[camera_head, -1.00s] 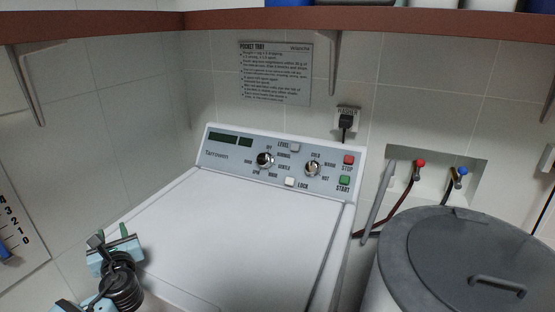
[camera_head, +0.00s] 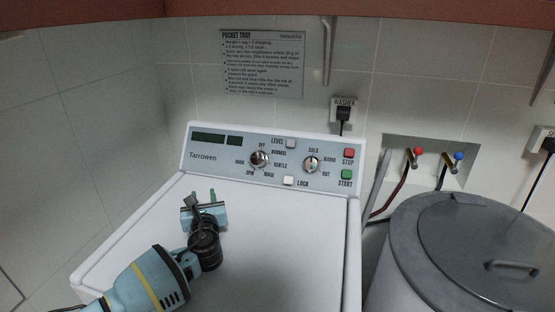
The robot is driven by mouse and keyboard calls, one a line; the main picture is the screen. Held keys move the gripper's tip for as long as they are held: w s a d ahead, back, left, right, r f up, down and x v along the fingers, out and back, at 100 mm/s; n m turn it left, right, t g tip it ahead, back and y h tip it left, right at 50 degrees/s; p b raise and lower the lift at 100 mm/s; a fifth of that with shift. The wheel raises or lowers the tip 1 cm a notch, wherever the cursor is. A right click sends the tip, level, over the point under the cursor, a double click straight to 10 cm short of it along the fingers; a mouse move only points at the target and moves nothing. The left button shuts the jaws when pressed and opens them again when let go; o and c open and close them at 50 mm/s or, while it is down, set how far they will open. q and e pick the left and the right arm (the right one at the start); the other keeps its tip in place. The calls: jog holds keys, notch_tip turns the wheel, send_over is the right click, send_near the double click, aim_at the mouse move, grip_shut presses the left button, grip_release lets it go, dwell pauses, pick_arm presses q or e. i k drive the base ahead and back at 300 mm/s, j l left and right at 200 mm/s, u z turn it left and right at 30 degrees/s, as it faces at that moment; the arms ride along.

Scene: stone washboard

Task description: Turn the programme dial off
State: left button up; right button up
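The programme dial (camera_head: 259,159) is the left round knob on the washer's control panel, ringed by words such as OFF, NORMAL, GENTLE, RINSE and SPIN. OFF is printed above it. Its pointer is too small for me to read its setting. My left gripper (camera_head: 203,194) is above the washer lid, left of and nearer than the dial, and apart from it. Its two greenish fingers stand apart with nothing visible between them, pointing toward the panel. My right gripper is not in view.
A second dial (camera_head: 311,164) for temperature sits to the right. The STOP button (camera_head: 349,154), START button (camera_head: 347,174), LEVEL button (camera_head: 291,143) and LOCK button (camera_head: 288,180) are nearby. The white lid (camera_head: 270,245) is clear. A grey lidded bin (camera_head: 425,240) stands at right.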

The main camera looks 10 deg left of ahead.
aim_at(259, 160)
jog(key=j+z, duration=0.35)
jog(key=j, duration=0.15)
jog(key=j+z, duration=0.3)
jog(key=j, duration=0.2)
jog(key=j+z, duration=0.35)
jog(key=k+j, duration=0.05)
jog(key=j, duration=0.05)
